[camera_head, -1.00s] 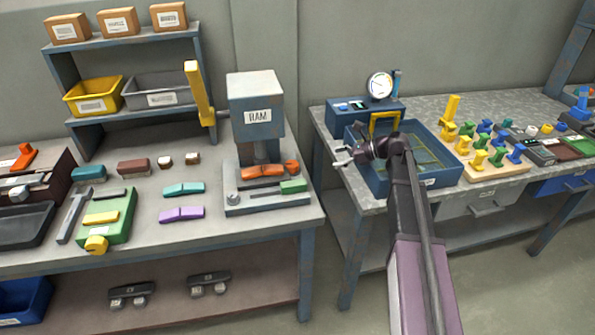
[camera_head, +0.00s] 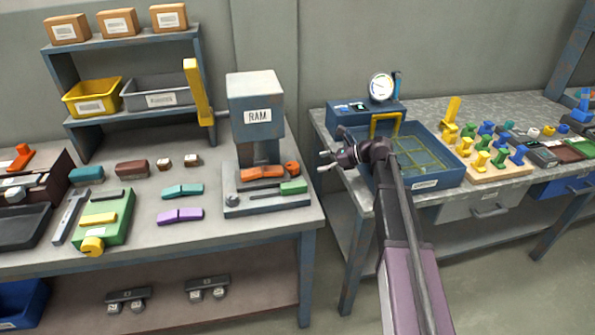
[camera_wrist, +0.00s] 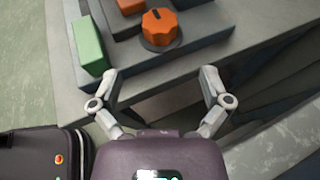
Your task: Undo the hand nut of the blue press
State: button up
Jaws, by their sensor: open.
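The blue press (camera_head: 256,115), marked RAM, stands at the right end of the left bench. Its orange hand nut (camera_head: 293,168) sits low on its right side, by an orange piece (camera_head: 262,173) under the ram. In the wrist view the hand nut (camera_wrist: 161,27) is a ribbed orange knob with a dark line on top, on a dark round seat. My gripper (camera_head: 322,161) is open and empty, over the gap between the benches, right of the nut. In the wrist view my gripper (camera_wrist: 158,73) has its fingers spread, short of the nut and not touching it.
A green block (camera_head: 293,187) lies on the press base, close to the nut; it also shows in the wrist view (camera_wrist: 87,45). A blue tray (camera_head: 440,183) with a yellow handle is on the right bench, beside my arm. A yellow lever (camera_head: 197,90) rises left of the press.

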aim_at(298, 165)
jog(key=b+x, duration=0.2)
jog(key=x, duration=0.6)
jog(key=shift+a+f+b, duration=0.1)
jog(key=shift+a+b, duration=0.1)
jog(key=shift+b, duration=0.15)
jog(key=c, duration=1.2)
